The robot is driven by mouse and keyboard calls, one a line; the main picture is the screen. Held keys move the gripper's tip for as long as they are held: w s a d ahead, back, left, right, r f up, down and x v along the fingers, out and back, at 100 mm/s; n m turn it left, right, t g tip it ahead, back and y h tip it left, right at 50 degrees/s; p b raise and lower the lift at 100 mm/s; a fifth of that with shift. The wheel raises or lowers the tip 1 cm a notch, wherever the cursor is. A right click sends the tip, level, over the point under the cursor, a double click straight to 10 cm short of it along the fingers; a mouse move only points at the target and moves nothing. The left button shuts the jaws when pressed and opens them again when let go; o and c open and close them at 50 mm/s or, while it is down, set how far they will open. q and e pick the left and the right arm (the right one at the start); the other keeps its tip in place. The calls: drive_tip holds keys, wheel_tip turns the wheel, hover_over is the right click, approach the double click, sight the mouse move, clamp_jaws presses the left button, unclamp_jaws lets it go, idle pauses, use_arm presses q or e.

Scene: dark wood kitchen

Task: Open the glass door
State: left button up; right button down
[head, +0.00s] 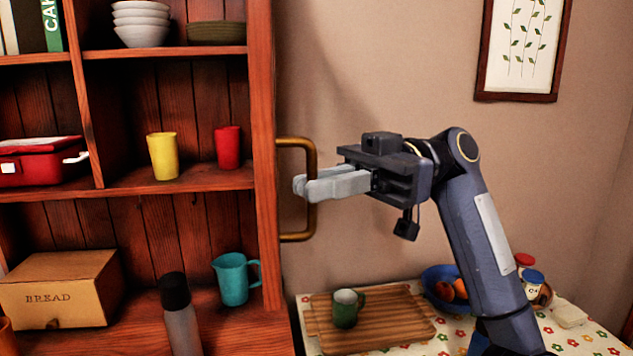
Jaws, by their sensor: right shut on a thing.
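The wooden cabinet (262,100) fills the left of the head view, its shelves plainly visible. I cannot clearly make out a glass pane or tell how far the door stands open. A brass bow handle (312,222) sticks out at the right edge of the upright wooden frame. My right gripper (318,187) comes in from the right with its pale fingers level. It is shut on the upright bar of the handle, about midway along it. My left gripper is not in view.
The shelves hold white bowls (141,22), a yellow cup (162,156), a red cup (228,147), a bread box (60,290) and a teal mug (234,279). A dark-capped bottle (180,320) stands in front. Below my right arm, a table holds a wooden tray (385,325) with a green mug (346,308).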

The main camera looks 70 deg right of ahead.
drive_tip(key=shift+d+r, duration=0.1)
drive_tip(key=shift+r, duration=0.05)
drive_tip(key=c, duration=1.5)
unclamp_jaws()
drive_tip(key=shift+w, duration=0.1)
drive_tip(key=v, duration=0.8)
drive_tip(key=shift+p, duration=0.3)
